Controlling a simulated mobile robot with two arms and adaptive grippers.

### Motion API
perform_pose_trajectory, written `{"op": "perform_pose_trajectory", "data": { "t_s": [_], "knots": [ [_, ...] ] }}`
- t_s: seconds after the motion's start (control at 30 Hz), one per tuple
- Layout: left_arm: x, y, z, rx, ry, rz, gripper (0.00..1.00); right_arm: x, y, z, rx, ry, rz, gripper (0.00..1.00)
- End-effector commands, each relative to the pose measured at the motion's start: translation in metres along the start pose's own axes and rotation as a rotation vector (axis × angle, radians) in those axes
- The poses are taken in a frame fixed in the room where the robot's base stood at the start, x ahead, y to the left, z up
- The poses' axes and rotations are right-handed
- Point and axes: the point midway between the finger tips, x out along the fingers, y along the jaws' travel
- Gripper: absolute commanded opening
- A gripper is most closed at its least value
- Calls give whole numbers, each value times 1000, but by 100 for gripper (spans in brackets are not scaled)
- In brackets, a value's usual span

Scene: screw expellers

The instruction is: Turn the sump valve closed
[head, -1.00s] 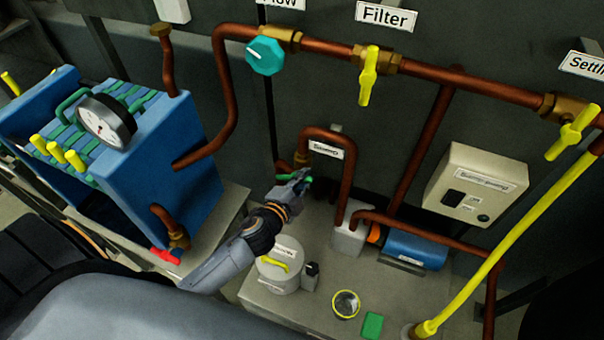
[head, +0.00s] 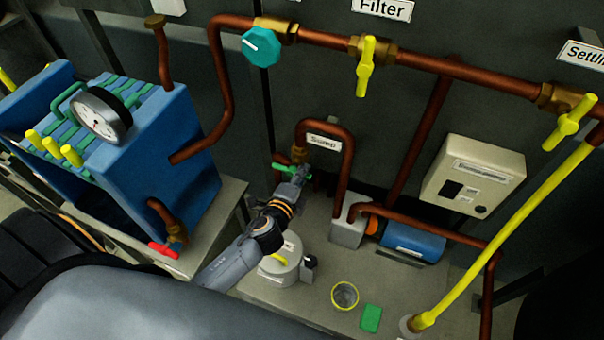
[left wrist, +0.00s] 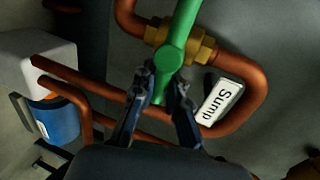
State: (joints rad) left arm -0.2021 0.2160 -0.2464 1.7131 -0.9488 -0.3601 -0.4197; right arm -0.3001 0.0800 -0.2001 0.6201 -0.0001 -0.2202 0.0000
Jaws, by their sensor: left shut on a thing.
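The sump valve has a green handle (head: 283,167) on a brass fitting, by the copper pipe with the "Sump" label (head: 323,142). In the left wrist view the green handle (left wrist: 182,35) lies across the brass fitting (left wrist: 205,48) and the pipe run. My left gripper (head: 297,178) is at the handle. In the left wrist view its fingers (left wrist: 164,92) are shut on the handle's near end, one on each side. In the head view the gripper hides the handle's middle. My right gripper is in neither view.
A grey box (head: 349,228) and a blue motor (head: 414,242) stand right of the valve. A white lidded pot (head: 283,262) is beside my left arm. A yellow-rimmed cup (head: 345,296) and a green block (head: 371,318) lie at the front. Copper pipes surround the valve.

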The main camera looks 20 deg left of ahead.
Motion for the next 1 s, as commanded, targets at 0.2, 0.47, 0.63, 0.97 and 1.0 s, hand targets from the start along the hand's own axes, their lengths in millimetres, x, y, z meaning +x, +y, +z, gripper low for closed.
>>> {"op": "perform_pose_trajectory", "data": {
  "t_s": [0.2, 0.47, 0.63, 0.97, 1.0],
  "knots": [
    [0, 2, 0, 3, 0, 3, 16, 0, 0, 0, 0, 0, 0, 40],
    [0, 1, 0, 1, 0, 2, 38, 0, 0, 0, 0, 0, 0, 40],
    [-2, 1, 0, 1, 0, 1, 38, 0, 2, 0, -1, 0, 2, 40],
    [-55, 3, 0, -1, 0, 6, 38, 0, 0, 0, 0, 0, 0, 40],
    [-64, 2, 0, -1, -1, 5, 38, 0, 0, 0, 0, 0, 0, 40]
  ]
}}
